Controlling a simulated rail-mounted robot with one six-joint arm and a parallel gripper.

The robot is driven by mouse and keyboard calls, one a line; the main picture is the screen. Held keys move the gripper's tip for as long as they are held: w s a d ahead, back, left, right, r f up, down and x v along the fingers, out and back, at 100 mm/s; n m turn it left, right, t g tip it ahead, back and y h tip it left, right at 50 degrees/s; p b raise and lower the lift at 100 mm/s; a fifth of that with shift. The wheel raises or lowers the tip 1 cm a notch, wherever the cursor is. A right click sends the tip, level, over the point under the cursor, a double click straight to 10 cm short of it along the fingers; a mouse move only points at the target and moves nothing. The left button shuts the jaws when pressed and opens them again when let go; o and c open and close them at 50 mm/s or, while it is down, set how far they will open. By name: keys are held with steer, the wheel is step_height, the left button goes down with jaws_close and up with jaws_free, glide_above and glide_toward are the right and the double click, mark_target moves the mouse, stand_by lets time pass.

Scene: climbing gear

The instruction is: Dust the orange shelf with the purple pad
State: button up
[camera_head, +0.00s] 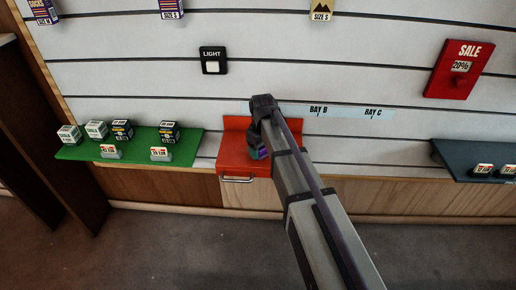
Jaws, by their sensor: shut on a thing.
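The orange shelf (232,157) is mounted low on the slatted wall in the middle of the view, and its visible top is bare. My gripper (261,146) is over the shelf, pointing down, and is shut on the purple pad (263,153). Only a small purple edge of the pad shows below the jaws. My arm comes in from the lower right and covers the right part of the shelf. I cannot tell whether the pad touches the shelf.
A green shelf (75,153) with several small boxes and price tags is at left. A dark shelf (456,161) with tags is at right. A light switch (212,61), a bay label strip (345,112) and a red sale sign (458,69) are on the wall. A metal handle (237,181) is under the orange shelf.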

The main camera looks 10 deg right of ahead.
mark_target(239, 153)
steer(key=shift+s+d, duration=0.2)
steer(key=shift+d, duration=0.7)
steer(key=shift+s+d, duration=0.15)
steer(key=shift+d, duration=0.7)
steer(key=shift+s+d, duration=0.25)
steer(key=shift+d, duration=0.65)
steer(key=shift+s+d, duration=0.2)
steer(key=shift+d, duration=0.7)
steer(key=shift+w, duration=0.1)
steer(key=shift+w+a+f, duration=0.1)
steer(key=shift+w+a, duration=0.1)
steer(key=shift+a, duration=0.75)
steer(key=shift+w+a, duration=0.15)
steer(key=shift+a, duration=0.75)
steer(key=shift+w+a, duration=0.4)
steer(key=shift+a, duration=1.45)
steer(key=shift+w+a, duration=0.4)
steer(key=shift+a, duration=1.5)
steer(key=shift+w+a, duration=0.4)
steer(key=shift+a, duration=1.45)
step_height(239, 153, up, 6)
steer(key=p, duration=0.6)
steer(key=shift+d, duration=0.1)
